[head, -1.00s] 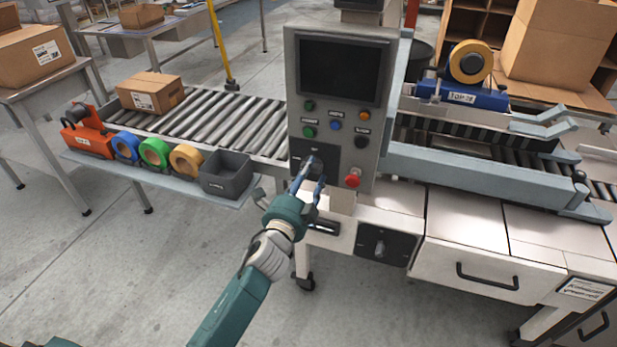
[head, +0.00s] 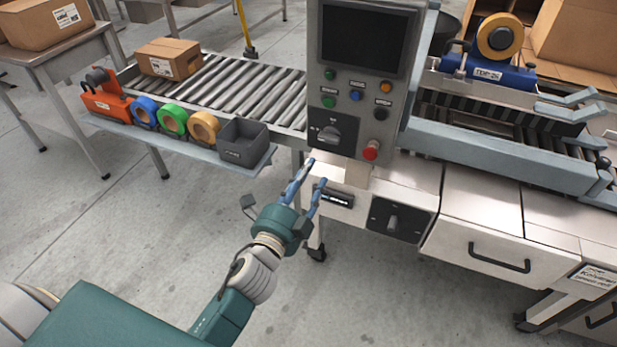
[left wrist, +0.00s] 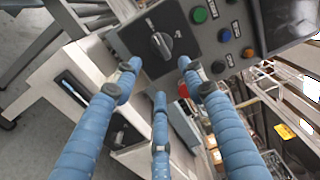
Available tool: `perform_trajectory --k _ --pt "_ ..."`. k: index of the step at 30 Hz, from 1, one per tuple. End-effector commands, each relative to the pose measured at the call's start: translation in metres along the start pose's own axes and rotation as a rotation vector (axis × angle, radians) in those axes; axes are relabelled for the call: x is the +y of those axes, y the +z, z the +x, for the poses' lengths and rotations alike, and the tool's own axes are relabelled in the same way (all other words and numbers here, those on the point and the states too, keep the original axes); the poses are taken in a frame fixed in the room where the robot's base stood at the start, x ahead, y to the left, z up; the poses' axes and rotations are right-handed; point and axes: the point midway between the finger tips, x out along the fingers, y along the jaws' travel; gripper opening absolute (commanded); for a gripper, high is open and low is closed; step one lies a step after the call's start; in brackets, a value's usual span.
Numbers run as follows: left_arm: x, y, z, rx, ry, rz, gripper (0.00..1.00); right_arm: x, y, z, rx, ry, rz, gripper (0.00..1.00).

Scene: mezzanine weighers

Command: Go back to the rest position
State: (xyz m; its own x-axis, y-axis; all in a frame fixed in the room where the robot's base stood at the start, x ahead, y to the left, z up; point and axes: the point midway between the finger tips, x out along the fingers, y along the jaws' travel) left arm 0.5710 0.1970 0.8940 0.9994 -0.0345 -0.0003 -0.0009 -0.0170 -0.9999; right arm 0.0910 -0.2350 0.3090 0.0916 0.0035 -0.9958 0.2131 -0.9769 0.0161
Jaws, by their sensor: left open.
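My left gripper (head: 309,180) is open and empty in the head view. It is just below and in front of the control panel (head: 318,70), apart from the rotary switch (head: 329,135). In the left wrist view its blue fingers (left wrist: 160,100) are spread, with nothing between them. The panel's rotary switch (left wrist: 161,44) shows beyond the fingertips there, beside green, blue and orange buttons. My right gripper is not in view.
A roller conveyor (head: 245,90) with a cardboard box (head: 167,58) runs left of the panel. A side shelf holds an orange tape dispenser (head: 104,100), tape rolls and a grey bin (head: 243,143). A white cabinet (head: 490,245) stands right.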

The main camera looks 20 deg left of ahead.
Motion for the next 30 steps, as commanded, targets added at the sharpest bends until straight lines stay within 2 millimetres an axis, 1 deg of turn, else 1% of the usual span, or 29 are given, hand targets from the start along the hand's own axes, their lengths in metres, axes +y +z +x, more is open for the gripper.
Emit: perform_trajectory --k 10,12,14,17,18,20,21,23,24,26,27,29,30 --pt "0.001 0.0 0.0 0.0 0.002 -0.001 0.42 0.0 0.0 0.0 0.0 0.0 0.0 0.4" --pt "0.009 0.0 0.001 0.0 0.016 -0.012 0.42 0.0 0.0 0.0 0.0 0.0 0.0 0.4" --pt "0.025 0.0 0.0 -0.001 0.046 -0.035 0.42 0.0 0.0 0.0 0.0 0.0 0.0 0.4" --pt "0.076 0.001 -0.003 -0.009 0.138 -0.112 0.42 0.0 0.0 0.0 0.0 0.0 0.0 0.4" --pt "0.103 0.002 -0.006 -0.016 0.187 -0.156 0.42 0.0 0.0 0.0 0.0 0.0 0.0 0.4" --pt "0.148 0.002 -0.015 -0.032 0.269 -0.228 0.42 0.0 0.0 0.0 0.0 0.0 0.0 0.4" --pt "0.178 0.003 -0.023 -0.047 0.325 -0.278 0.42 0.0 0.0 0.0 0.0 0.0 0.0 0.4" --pt "0.223 0.004 -0.038 -0.075 0.407 -0.352 0.42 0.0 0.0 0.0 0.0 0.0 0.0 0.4" --pt "0.251 0.005 -0.05 -0.097 0.46 -0.401 0.42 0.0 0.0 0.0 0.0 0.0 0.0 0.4" --pt "0.293 0.006 -0.071 -0.136 0.54 -0.472 0.42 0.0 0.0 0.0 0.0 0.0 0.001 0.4" --pt "0.319 0.007 -0.086 -0.165 0.591 -0.519 0.42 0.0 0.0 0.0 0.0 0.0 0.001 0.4" --pt "0.358 0.009 -0.113 -0.215 0.667 -0.588 0.42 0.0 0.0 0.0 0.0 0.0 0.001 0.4" --pt "0.382 0.01 -0.132 -0.251 0.716 -0.632 0.42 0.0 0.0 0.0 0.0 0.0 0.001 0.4"
